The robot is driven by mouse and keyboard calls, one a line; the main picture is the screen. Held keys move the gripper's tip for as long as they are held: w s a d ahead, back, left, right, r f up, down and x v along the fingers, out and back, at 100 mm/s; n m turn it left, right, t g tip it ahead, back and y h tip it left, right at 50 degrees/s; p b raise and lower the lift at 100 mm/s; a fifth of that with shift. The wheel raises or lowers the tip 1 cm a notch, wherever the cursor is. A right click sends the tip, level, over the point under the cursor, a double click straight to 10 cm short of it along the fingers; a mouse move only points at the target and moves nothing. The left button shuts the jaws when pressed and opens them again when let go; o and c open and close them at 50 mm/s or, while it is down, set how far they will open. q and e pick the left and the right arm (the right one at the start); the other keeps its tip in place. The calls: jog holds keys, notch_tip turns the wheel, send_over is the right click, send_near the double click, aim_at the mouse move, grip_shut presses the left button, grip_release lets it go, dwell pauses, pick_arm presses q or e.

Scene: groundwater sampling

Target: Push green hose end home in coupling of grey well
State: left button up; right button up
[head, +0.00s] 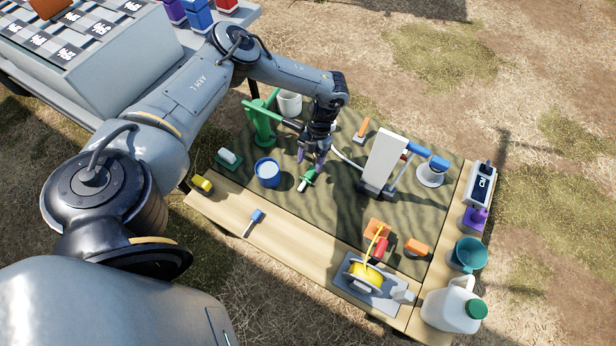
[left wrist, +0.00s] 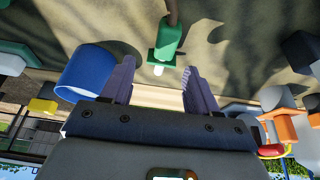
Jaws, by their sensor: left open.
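The green hose end (head: 308,176) lies on the camouflage mat (head: 335,205), with a pale tip. It also shows in the left wrist view (left wrist: 167,42), with its white tip toward me and a brownish hose running away behind it. My left gripper (head: 311,160) is just above it in the head view. In the left wrist view, my open fingers (left wrist: 159,68) stand on either side of the hose end's line, with nothing held. A tall pale grey box (head: 386,157) stands right of it on a dark base. I cannot tell which part is the grey well's coupling.
A green pump (head: 262,122) and blue cup (head: 267,174) stand left of the gripper. A yellow reel (head: 364,274), teal cup (head: 468,254) and white jug (head: 449,307) are at the front right. The mat between hose end and reel is mostly clear.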

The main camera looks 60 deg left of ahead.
aim_at(309, 174)
pick_arm(q)
jog(key=shift+d+f+b, duration=0.1)
jog(key=shift+f+b, duration=0.2)
jog(key=shift+f, duration=0.15)
jog(key=b+x, duration=0.3)
jog(key=x, duration=0.1)
jog(key=shift+w+d+f, duration=0.1)
jog(key=shift+w, duration=0.1)
jog(key=c, duration=1)
grip_shut()
